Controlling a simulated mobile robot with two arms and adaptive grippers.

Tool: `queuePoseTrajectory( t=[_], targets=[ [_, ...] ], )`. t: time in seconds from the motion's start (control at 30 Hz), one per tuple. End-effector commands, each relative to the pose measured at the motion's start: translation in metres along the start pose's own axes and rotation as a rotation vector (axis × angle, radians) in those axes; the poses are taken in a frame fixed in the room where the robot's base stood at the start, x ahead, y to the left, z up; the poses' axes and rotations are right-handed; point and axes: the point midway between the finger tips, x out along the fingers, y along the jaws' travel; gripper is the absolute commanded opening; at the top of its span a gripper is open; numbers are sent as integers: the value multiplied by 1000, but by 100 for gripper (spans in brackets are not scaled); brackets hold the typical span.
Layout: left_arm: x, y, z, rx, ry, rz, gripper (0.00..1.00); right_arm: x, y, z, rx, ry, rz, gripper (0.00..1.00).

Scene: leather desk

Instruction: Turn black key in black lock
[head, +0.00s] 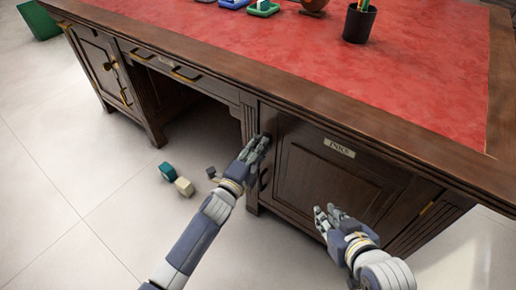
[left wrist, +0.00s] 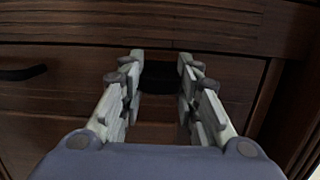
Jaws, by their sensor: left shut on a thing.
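My left gripper (head: 264,140) reaches the left edge of the cabinet door on the right of the desk front. In the left wrist view its two fingers (left wrist: 160,65) close on the sides of a black piece (left wrist: 160,78), which I take to be the black key. The black lock cannot be told apart from it; the fingers and the dark wood hide where they meet. How far the key is turned does not show. My right gripper (head: 327,212) is open and empty in front of the same door, apart from it.
The wooden desk (head: 190,50) has a red leather top (head: 300,60) with a black pencil cup (head: 359,22). The door carries a small plate (head: 339,147). Green (head: 167,171) and beige (head: 184,187) blocks lie on the floor left of my left arm. A dark handle (left wrist: 22,73) is nearby.

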Motion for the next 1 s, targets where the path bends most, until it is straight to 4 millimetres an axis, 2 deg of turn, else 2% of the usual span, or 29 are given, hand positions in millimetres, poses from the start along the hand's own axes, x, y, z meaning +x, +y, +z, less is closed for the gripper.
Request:
queuePoseTrajectory(
  t=[0.2,0.23,0.33,0.73,0.87,1.0],
  targets=[
    [0,-1,0,1,0,-2,9,0,-2,-1,8,2,-2,19],
    [0,-1,0,1,0,-2,32,0,-2,-1,8,2,-2,19],
    [0,-1,0,0,0,-1,53,0,-2,-1,8,2,-2,19],
    [-4,1,0,1,0,1,53,-1,-1,1,-5,-1,-3,19],
    [-19,2,0,1,-1,2,53,0,-1,0,-3,-1,-2,19],
    [-48,2,0,-1,-1,4,53,0,-1,0,-1,-1,-2,19]
  ],
)
